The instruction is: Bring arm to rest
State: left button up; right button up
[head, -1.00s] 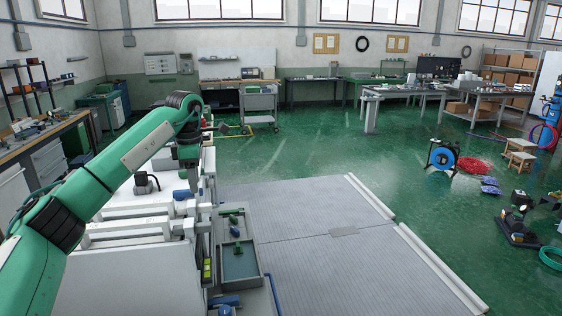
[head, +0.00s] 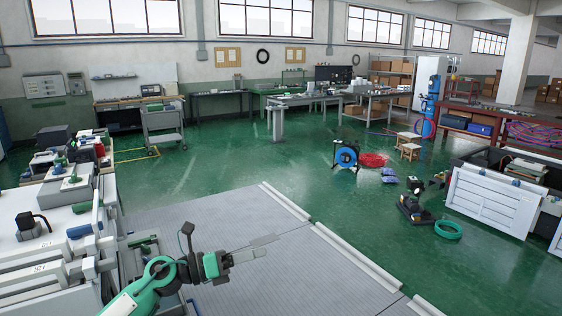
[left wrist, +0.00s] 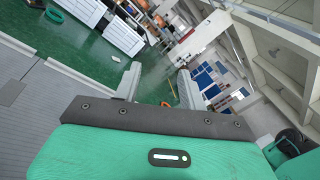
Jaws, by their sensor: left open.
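My left arm (head: 150,284) comes in from the bottom left of the head view, bent over the grey platform. My left gripper (head: 250,256) points to the right, above the platform and away from the machines. In the left wrist view the two fingers of my left gripper (left wrist: 158,86) stand apart with nothing between them. Green floor and the distant room show past them. My right arm and gripper are not in view.
The grey platform (head: 330,284) has white edge rails (head: 355,258). White machines (head: 45,262) stand at the left. A blue reel (head: 346,157), a green coil (head: 448,229) and a white louvred box (head: 490,203) stand to the right.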

pick_arm(q)
jog(key=s+a+f+n+t+y, duration=0.5)
jog(key=a+f+n+y, duration=0.3)
jog(key=n, duration=0.9)
jog(key=s+a+f+n+t+y, duration=0.4)
jog(key=s+a+f+n+y, duration=0.35)
jog(key=n, duration=0.95)
jog(key=s+f+n+g+y, duration=0.1)
jog(key=s+f+n+g, duration=0.2)
jog(key=s+f+g, duration=0.65)
jog(key=s+f+n+g+y, duration=0.15)
jog(key=s+f+n, duration=0.25)
jog(key=s, duration=1)
notch_tip(320, 180, down, 32)
jog(key=s+g, duration=0.2)
jog(key=s+a+f, duration=0.2)
jog(key=s+f, duration=0.7)
jog(key=s+a+f+g, duration=0.1)
jog(key=s+a+f, duration=0.1)
jog(key=s+f, duration=0.7)
jog(key=shift+s+f+m, duration=0.25)
jog(key=shift+m, duration=0.05)
